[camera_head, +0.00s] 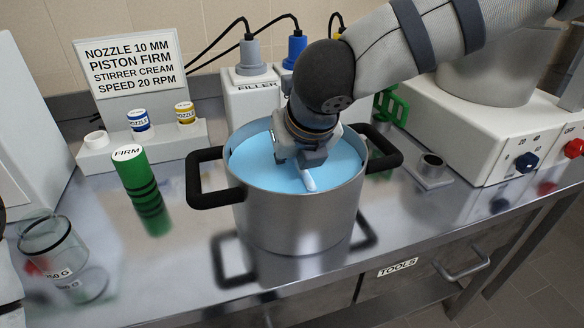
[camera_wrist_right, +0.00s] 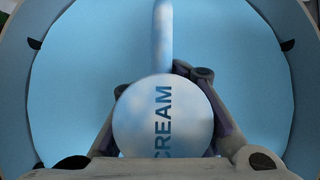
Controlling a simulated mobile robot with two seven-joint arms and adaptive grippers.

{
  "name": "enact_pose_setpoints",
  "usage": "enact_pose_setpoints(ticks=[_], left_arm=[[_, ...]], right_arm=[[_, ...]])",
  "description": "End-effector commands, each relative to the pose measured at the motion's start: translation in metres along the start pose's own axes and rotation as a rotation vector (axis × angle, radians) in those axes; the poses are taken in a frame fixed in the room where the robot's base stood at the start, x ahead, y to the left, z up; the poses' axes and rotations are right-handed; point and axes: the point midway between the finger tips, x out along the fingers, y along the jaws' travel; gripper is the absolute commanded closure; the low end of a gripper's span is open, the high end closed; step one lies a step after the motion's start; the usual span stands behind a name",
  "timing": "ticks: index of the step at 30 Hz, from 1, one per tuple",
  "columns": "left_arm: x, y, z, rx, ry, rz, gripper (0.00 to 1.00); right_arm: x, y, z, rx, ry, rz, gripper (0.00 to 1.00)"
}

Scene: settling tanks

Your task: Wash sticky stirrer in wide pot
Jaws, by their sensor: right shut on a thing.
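The wide pot (camera_head: 298,219) is a steel pot with black handles, standing on the steel bench and nearly full of light blue liquid (camera_head: 258,165). My right gripper (camera_head: 306,160) reaches down into the pot's mouth from above and is shut on the stirrer (camera_head: 309,182). In the right wrist view the stirrer (camera_wrist_right: 165,118) shows a round white-blue head marked CREAM, with a pale bluish rod running up the picture. Whitish patches show on the head. How deep the stirrer is in the liquid is unclear. My left gripper is not in view.
A green cylinder marked FIRM (camera_head: 141,187) stands left of the pot. A glass beaker (camera_head: 50,250) is at the far left. A rack with nozzle caps (camera_head: 146,150), a sign (camera_head: 128,65) and the filler (camera_head: 251,100) stand behind. A white machine (camera_head: 455,125) is at right.

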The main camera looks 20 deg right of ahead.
Motion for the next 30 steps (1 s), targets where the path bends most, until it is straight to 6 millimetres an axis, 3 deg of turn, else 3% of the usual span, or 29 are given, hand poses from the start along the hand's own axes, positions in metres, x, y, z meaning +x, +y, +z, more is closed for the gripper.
enact_pose_setpoints(ticks=[7, 30], left_arm=[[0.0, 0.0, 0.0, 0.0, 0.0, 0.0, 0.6], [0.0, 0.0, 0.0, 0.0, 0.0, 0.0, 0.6]], right_arm=[[-0.005, 0.0, 0.004, 0.001, -0.003, 0.0, 1.0], [-0.072, 0.0, 0.048, 0.001, -0.003, 0.0, 1.0]])
